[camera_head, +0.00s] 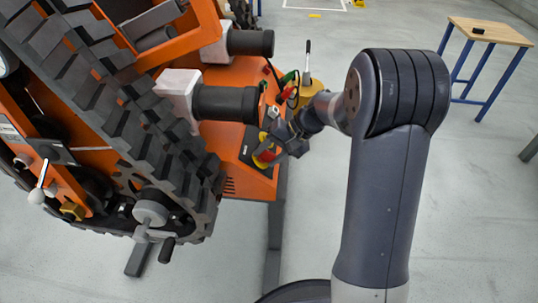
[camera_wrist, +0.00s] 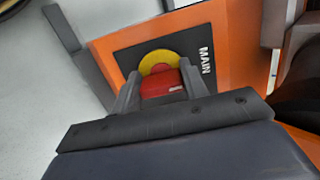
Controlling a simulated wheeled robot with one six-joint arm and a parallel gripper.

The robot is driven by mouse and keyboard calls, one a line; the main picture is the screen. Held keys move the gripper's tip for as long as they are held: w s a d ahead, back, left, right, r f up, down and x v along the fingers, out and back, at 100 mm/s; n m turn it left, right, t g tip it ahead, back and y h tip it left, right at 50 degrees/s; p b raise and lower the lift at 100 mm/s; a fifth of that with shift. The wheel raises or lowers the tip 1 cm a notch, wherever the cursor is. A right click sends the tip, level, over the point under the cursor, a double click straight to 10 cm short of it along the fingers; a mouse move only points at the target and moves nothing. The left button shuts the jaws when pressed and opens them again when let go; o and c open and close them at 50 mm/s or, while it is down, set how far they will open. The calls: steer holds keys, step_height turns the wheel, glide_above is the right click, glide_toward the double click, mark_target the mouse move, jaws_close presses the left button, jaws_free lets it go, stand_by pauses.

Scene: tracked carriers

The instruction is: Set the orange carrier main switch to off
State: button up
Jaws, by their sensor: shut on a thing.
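The orange carrier (camera_head: 240,120) stands at the left of the head view, with black tracks. Its main switch is a red handle (camera_wrist: 163,84) on a yellow disc (camera_wrist: 160,60), set in a black plate marked MAIN (camera_wrist: 205,60). The switch also shows small in the head view (camera_head: 266,156). My gripper (camera_wrist: 160,88) has its two fingers on either side of the red handle and is shut on it. In the head view my gripper (camera_head: 280,145) is at the carrier's orange end panel. The fingers and gripper body hide part of the handle and plate.
A lever with a black grip (camera_head: 307,62) and red and green parts stand just above my gripper. A black cylinder (camera_head: 225,104) sits close to its left. A wooden-topped table (camera_head: 490,30) stands at the upper right. The floor on the right is mostly clear.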

stand_by(0.3)
steer(key=o, duration=1)
steer(key=p+v, duration=0.3)
steer(key=v, duration=0.7)
steer(key=shift+d+r+p, duration=0.25)
steer(key=shift+d+p, duration=0.05)
steer(key=shift+p, duration=0.05)
steer(key=b+x, duration=0.3)
steer(key=x, duration=0.7)
steer(key=shift+a+f+b, duration=0.25)
steer(key=shift+f+b, duration=0.05)
steer(key=shift+b, duration=0.1)
steer(key=shift+a, duration=0.1)
